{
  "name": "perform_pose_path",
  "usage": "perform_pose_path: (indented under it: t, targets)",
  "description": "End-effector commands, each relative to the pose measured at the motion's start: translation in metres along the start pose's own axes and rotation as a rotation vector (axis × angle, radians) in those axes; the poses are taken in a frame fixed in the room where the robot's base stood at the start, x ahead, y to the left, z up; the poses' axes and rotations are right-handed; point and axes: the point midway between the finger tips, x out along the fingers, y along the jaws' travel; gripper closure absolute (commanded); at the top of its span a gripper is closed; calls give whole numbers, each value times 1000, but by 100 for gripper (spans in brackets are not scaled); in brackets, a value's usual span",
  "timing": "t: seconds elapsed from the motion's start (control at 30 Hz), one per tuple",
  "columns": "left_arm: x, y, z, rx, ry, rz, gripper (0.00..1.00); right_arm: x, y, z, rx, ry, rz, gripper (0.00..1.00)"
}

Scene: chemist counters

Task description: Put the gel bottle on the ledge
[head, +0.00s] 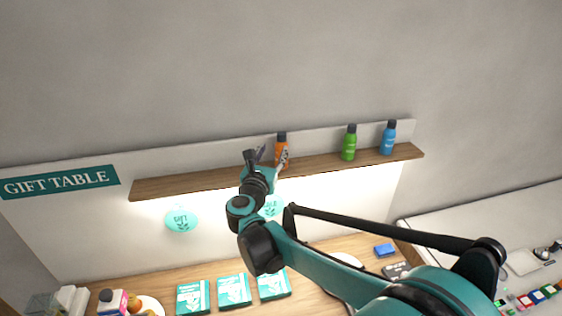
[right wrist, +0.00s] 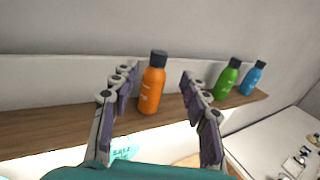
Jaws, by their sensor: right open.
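An orange bottle (head: 281,148) with a dark cap stands upright on the wooden ledge (head: 205,184). A green bottle (head: 349,143) and a blue bottle (head: 388,138) stand on the ledge to its right. No readable label shows which one is the gel bottle. My right gripper (head: 268,160) is open in front of the orange bottle. In the right wrist view the orange bottle (right wrist: 152,85) shows between the two spread fingers, with gaps on both sides. My left gripper is not in view.
A GIFT TABLE sign (head: 60,182) is at left. The ledge's left part is bare.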

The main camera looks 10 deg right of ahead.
Motion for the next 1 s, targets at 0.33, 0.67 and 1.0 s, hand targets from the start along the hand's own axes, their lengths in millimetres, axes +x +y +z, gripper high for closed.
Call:
perform_pose_path:
  t: [0.33,0.67,1.0]
  targets:
    - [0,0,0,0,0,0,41,-19,3,40,-298,-120,142,54]
    - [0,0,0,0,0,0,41,-174,-16,-33,-1988,-594,764,54]
    - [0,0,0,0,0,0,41,-270,-161,-183,2620,645,-1305,54]
